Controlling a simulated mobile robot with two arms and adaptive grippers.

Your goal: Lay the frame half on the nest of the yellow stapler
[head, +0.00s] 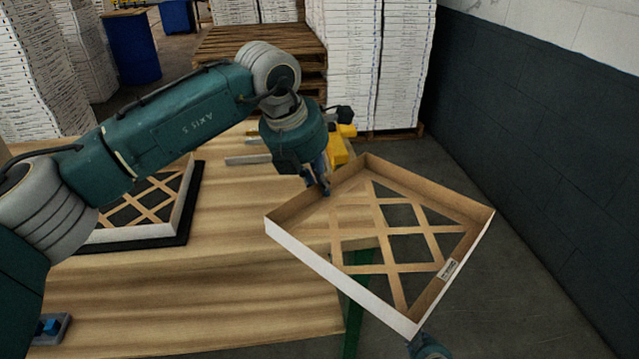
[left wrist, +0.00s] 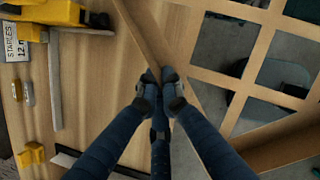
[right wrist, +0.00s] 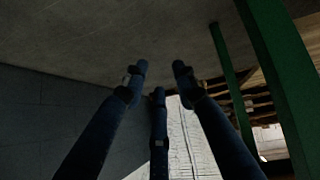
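A frame half (head: 387,268), a cardboard lattice tray with white outer sides, hangs tilted over the table's right edge. My left gripper (head: 322,188) is shut on its wall near the far left corner. In the left wrist view, the fingertips (left wrist: 161,78) pinch this wall (left wrist: 146,38). The yellow stapler (head: 340,150) stands behind that gripper, partly hidden by it; it also shows in the left wrist view (left wrist: 45,10). Grey metal bars (head: 248,160) lie beside it. My right gripper (right wrist: 160,70) is open and empty, low beyond the table.
Another lattice frame (head: 140,208) lies on a black base (head: 188,215) at the table's left. A small grey holder (head: 50,328) with blue parts sits near the front. A green table leg (right wrist: 270,75) stands near my right gripper. Stacked white boxes and a dark wall lie beyond.

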